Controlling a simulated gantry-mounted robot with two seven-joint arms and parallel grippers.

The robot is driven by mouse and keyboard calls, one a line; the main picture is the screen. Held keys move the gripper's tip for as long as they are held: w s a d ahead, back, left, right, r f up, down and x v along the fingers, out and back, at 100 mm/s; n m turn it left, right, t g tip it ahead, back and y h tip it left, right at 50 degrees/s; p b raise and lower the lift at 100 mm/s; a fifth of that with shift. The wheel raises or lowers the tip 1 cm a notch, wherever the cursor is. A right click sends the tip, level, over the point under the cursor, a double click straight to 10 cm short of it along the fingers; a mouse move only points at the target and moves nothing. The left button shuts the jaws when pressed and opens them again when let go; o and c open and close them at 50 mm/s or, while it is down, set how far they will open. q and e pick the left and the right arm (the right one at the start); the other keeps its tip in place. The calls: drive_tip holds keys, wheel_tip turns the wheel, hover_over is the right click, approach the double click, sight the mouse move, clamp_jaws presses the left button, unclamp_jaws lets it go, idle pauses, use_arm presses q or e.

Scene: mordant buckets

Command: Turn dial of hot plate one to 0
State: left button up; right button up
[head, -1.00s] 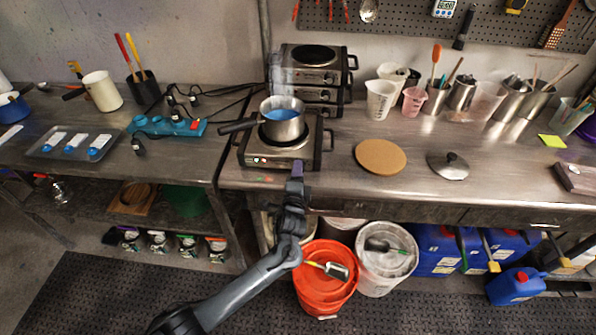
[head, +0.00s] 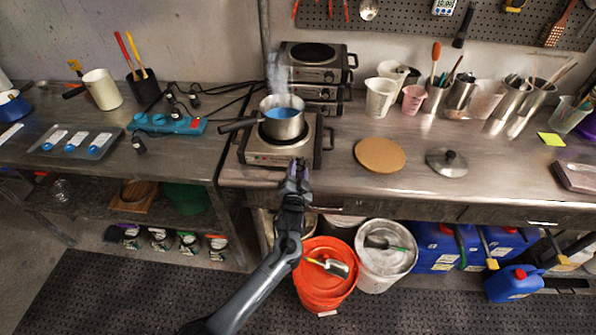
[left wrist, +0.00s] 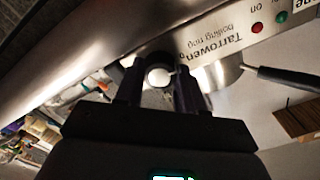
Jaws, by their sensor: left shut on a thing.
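Hot plate one (head: 252,152) stands at the front edge of the metal bench, under a steel pot (head: 285,126) of blue liquid. My left gripper (head: 297,166) is at its front panel, at the right end. In the left wrist view, the round pale dial (left wrist: 158,75) sits between the two dark fingers, and my left gripper (left wrist: 158,88) is shut on it. The panel (left wrist: 222,48) beside it shows upside-down lettering, a red light and a green light. The dial's setting cannot be read, and the fingers hide the dial in the head view. My right gripper is not in view.
Stacked hot plates (head: 318,75) stand behind the pot. A cork mat (head: 380,155) and a lid (head: 447,161) lie to the right. An orange bucket (head: 325,280) and a white bucket (head: 385,262) stand on the floor below. Steam rises from the pot.

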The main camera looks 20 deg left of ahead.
use_arm(q)
drive_tip(key=shift+n, duration=0.5)
drive_tip(key=o, duration=1)
drive_tip(key=shift+o, duration=0.2)
drive_tip(key=shift+s+d, duration=0.15)
drive_tip(key=shift+s, duration=0.4)
drive_tip(key=p+v, duration=0.2)
drive_tip(key=v, duration=0.7)
drive_tip(key=shift+s, duration=0.3)
